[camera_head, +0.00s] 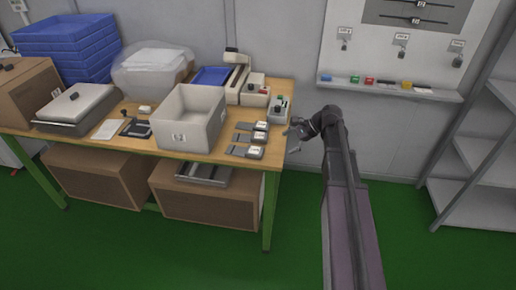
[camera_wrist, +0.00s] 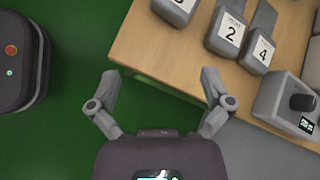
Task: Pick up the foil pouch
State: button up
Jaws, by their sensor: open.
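I cannot pick out a foil pouch with certainty in either view. My gripper (camera_head: 296,136) is just off the right end of the wooden workbench (camera_head: 226,157) in the head view. In the wrist view my gripper (camera_wrist: 160,78) has its two fingers spread wide with nothing between them. Green floor shows between the fingers, and the bench edge runs beside the right finger. Grey pieces with white number labels lie near that edge; one is labelled 2 (camera_wrist: 228,34) and one 4 (camera_wrist: 262,50).
Stacked blue crates (camera_head: 65,45) and a clear bag of white items (camera_head: 152,68) are behind. A grey device with a black knob (camera_wrist: 288,100) stands near the edge. Shelving (camera_head: 480,165) is at right.

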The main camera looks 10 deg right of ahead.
jog(key=w+d+m+t+y+b, duration=0.2)
jog(key=w+d+m+y+b, duration=0.1)
jog(key=w+d+m, duration=0.3)
jog(key=shift+w+d+y+b, duration=0.4)
jog(key=shift+w+d+b, duration=0.15)
jog(key=shift+d+b, duration=0.15)
jog(key=shift+a+f, duration=0.1)
jog(key=shift+f, duration=0.05)
jog(key=b, duration=0.3)
send_near(268, 138)
jog(key=shift+x, duration=1.95)
jog(key=shift+s+a, duration=0.1)
jog(key=shift+b+x, duration=1.2)
jog(key=shift+x, duration=1.3)
